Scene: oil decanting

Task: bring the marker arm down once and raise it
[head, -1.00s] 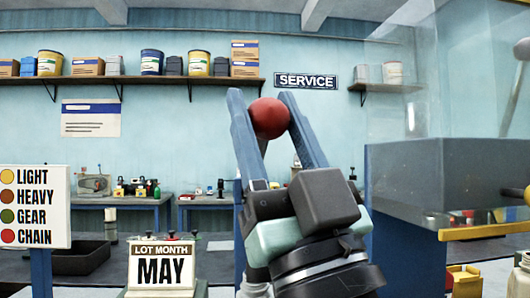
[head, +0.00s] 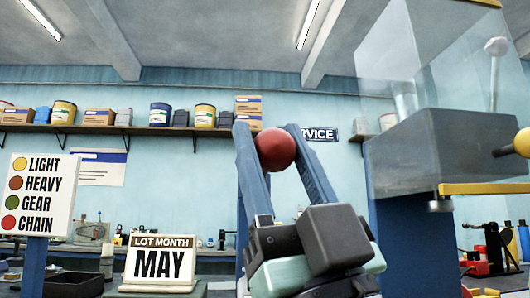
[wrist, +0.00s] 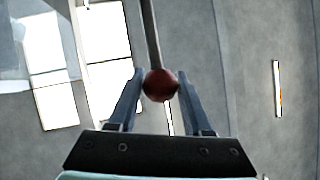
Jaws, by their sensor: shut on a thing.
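A red ball knob (head: 275,150) sits between the fingers of my gripper (head: 268,132) in the head view. My gripper points up and is shut on the knob. In the wrist view the red knob (wrist: 160,84) is at the end of a thin grey rod (wrist: 151,35), between the fingertips of my gripper (wrist: 159,76). The rod runs up out of the wrist picture, so its other end is hidden. I cannot tell from these frames what the rod is fixed to.
A grey hopper with clear walls (head: 440,150) stands close on the right, with a yellow bar (head: 485,188) at its lower edge. A colour sign (head: 42,197) and a MAY lot sign (head: 160,262) stand at the left. A shelf (head: 100,130) of cans and boxes lines the back wall.

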